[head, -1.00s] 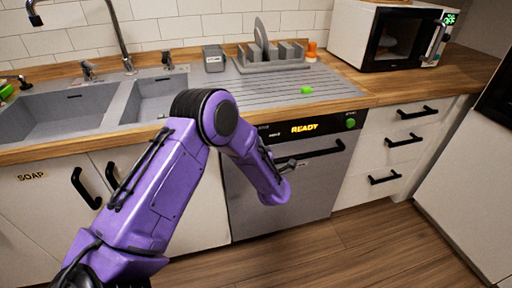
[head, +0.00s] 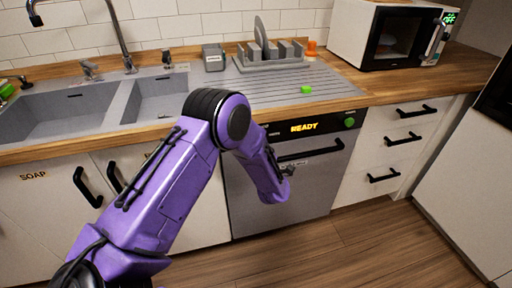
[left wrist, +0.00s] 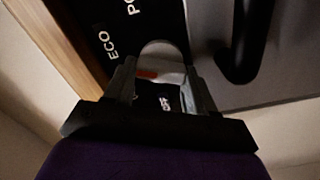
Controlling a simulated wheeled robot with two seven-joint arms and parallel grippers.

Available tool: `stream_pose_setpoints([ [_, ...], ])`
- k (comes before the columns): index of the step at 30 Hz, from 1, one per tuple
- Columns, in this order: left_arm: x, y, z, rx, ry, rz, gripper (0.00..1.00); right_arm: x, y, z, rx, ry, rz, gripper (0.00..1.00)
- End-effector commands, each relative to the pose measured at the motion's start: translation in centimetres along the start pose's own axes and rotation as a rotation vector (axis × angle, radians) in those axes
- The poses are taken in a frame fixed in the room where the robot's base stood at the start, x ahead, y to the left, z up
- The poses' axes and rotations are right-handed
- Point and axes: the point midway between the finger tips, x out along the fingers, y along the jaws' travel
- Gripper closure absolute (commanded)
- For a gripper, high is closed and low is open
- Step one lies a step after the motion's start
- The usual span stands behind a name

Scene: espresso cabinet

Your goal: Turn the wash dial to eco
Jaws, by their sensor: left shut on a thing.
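The wash dial (left wrist: 162,50) is a round, pale grey knob on the dishwasher's black panel, seen in the left wrist view. An orange mark shows on its near side; I cannot tell exactly which label it points to. The ECO label (left wrist: 113,45) is left of the dial, and an OFF label (left wrist: 164,103) is below it. My left gripper (left wrist: 160,70) is shut on the dial, one finger on each side. In the head view, my purple left arm hides the dial and the fingers. My right gripper is not in view.
The dishwasher (head: 315,185) shows READY (head: 304,127) and has a green button (head: 349,122) at right. Its black handle (head: 312,150) is close to my wrist; it also shows in the left wrist view (left wrist: 245,40). The wooden counter edge (head: 400,98) lies above.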

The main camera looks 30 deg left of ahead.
Motion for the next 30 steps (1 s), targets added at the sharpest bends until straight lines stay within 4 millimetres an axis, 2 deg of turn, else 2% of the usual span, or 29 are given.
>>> stream_pose_setpoints([
  [1,0.3,0.5,-0.1,-0.007,0.005,0.011,0.75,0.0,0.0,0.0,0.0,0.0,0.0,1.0],
  [5,0.3,0.6,-0.1,-0.008,0.006,0.011,0.75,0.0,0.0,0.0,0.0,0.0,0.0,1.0],
  [6,0.3,0.6,-0.1,-0.008,0.006,0.011,0.32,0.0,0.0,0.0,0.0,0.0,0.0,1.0],
  [7,0.3,0.5,-0.1,-0.008,0.006,0.011,0.22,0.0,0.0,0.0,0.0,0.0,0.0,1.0],
  [8,0.3,0.5,-0.1,-0.008,0.006,0.01,0.19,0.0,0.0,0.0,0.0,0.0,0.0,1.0],
  [15,0.1,0.2,-0.1,-0.005,0.003,0.005,0.19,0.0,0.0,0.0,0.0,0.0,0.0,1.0],
  [18,-0.6,0.2,0.0,-0.004,0.001,0.004,0.19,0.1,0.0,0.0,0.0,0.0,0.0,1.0],
  [30,-8.9,0.1,0.1,-0.004,0.001,0.006,0.19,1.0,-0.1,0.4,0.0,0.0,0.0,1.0],
])
